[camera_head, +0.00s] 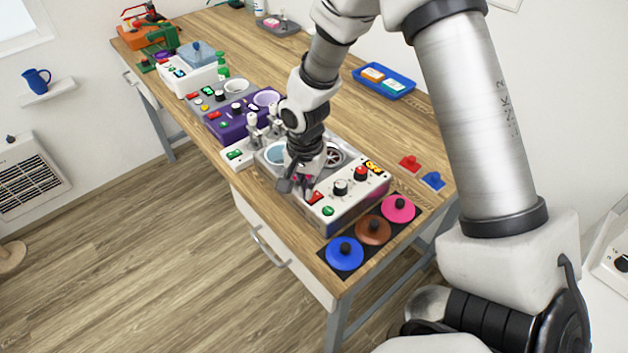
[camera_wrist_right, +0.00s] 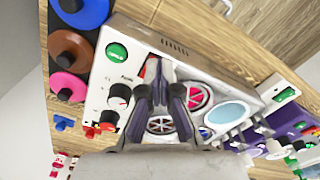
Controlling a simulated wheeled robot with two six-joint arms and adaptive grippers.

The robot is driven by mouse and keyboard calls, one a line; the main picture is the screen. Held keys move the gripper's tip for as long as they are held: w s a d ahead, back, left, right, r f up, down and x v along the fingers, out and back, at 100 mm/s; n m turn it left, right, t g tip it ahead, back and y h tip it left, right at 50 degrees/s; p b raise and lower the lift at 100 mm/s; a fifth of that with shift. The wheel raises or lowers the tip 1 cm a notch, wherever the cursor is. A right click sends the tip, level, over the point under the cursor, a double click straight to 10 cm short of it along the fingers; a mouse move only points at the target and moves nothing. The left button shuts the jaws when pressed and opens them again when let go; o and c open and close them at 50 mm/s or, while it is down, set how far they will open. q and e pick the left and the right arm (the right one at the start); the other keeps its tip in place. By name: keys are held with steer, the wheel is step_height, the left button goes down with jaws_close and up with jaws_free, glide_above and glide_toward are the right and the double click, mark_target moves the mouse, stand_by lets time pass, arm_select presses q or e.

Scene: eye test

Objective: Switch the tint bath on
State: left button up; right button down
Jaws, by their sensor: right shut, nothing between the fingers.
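A white console machine (camera_head: 345,196) stands near the table's front end, with round wells behind its panel, one light blue (camera_head: 277,154). No readable label shows which machine is the tint bath. In the right wrist view the red rocker (camera_wrist_right: 151,70) is partly hidden behind a finger. My right gripper (camera_head: 294,186) is shut and empty, pointing down just beside the red rocker; contact cannot be told. My left gripper is out of view.
Blue, brown and pink discs with black knobs (camera_head: 373,230) lie in front of the machine. A purple machine (camera_head: 230,122) and a white one (camera_head: 188,79) stand behind. Red and blue pieces (camera_head: 409,162) lie right.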

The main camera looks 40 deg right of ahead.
mark_target(307, 203)
steer(key=shift+f+b, duration=0.7)
steer(key=shift+f, duration=0.3)
stand_by(0.3)
step_height(307, 203, up, 7)
steer(key=p, duration=0.5)
steer(key=shift+p, duration=0.35)
